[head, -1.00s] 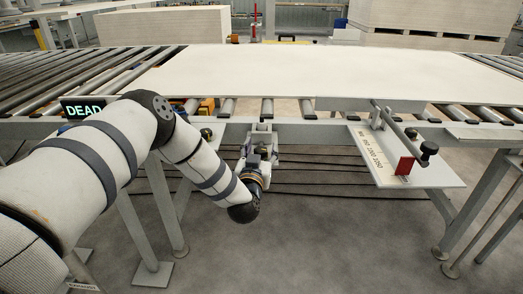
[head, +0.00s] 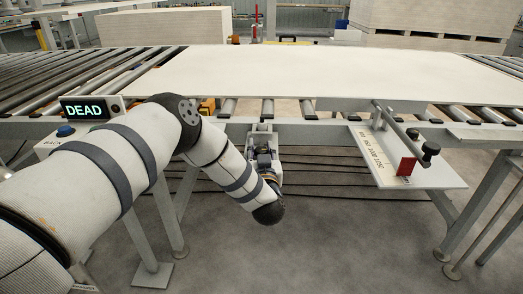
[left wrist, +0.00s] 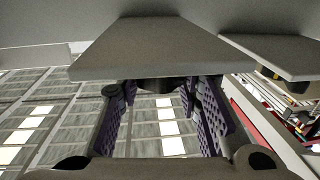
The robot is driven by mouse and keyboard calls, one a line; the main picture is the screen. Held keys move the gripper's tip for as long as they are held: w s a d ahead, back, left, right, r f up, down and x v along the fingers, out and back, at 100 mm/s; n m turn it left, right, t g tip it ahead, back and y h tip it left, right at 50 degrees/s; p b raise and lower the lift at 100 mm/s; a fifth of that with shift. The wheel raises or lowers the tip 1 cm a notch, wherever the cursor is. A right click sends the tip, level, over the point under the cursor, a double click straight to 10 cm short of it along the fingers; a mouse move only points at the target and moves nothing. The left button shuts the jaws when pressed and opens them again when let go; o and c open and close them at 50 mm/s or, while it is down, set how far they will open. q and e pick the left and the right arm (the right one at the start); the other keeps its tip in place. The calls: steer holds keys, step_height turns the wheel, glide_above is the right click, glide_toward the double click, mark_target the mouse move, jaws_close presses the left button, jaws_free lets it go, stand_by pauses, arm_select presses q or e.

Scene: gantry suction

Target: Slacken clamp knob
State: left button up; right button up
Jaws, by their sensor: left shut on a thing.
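My left gripper (head: 263,152) reaches up to a grey bracket (head: 262,133) under the front rail of the roller conveyor. In the left wrist view its two purple-padded fingers (left wrist: 165,105) stand on either side of a dark round knob (left wrist: 160,84) under a grey plate (left wrist: 150,48). The gripper is shut on this knob, which is mostly hidden by the plate and fingers. In the head view the arm and gripper hide it. Two other black knobs (head: 431,148) sit on the scale shelf at right, away from the gripper. My right gripper is out of view.
A large pale board (head: 300,70) lies on the rollers. The scale shelf (head: 440,178) with a red block (head: 405,166) juts out at right. A box with a "DEAD" display (head: 85,110) and a blue button (head: 66,130) stands at left.

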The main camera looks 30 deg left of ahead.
arm_select(q)
steer(key=shift+d+f+n+g+y+b, duration=0.15)
steer(key=shift+n+g+y+b, duration=0.3)
steer(key=shift+n+g+y, duration=0.65)
steer(key=shift+n+g+y+b, duration=0.55)
steer(key=shift+n+g+y, duration=0.4)
steer(key=shift+g, duration=0.25)
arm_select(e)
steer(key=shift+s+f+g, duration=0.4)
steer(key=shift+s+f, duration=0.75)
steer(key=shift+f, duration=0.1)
arm_select(q)
steer(key=o, duration=1.2)
steer(key=v, duration=1.2)
